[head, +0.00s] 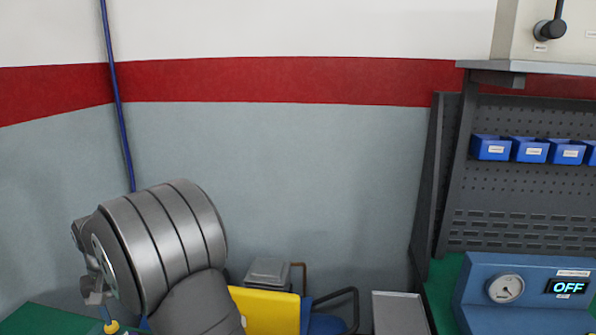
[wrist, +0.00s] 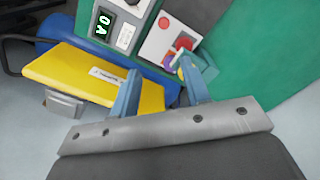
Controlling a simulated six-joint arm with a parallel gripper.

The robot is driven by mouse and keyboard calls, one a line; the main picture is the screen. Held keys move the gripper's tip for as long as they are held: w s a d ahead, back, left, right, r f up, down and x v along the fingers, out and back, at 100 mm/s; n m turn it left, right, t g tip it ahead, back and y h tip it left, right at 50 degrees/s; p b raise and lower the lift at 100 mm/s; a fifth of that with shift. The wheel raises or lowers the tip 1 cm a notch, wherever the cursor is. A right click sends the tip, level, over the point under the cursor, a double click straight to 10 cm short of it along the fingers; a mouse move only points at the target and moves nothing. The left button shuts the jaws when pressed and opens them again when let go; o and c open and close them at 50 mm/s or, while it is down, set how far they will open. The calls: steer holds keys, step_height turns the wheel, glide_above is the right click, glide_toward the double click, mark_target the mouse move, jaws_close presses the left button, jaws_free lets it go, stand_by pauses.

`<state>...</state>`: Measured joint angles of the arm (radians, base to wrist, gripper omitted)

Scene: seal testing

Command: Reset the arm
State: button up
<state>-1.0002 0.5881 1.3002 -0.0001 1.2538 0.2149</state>
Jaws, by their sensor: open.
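In the wrist view, my gripper (wrist: 159,67) is open. Its two blue-grey fingers stand apart, with nothing held between them. Behind the fingers are the edge of a yellow panel (wrist: 75,75) and a white control box with a red button (wrist: 182,43).
The head view shows a blue tester (head: 520,295) with a gauge and a display reading OFF, right. Above it are blue bins (head: 491,147) on a dark pegboard. The yellow panel (head: 262,310) sits beside my arm.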

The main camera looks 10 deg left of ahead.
steer(key=shift+a+r+m+t+h, duration=0.15)
steer(key=shift+m+t+h, duration=0.25)
steer(key=shift+m+t, duration=0.45)
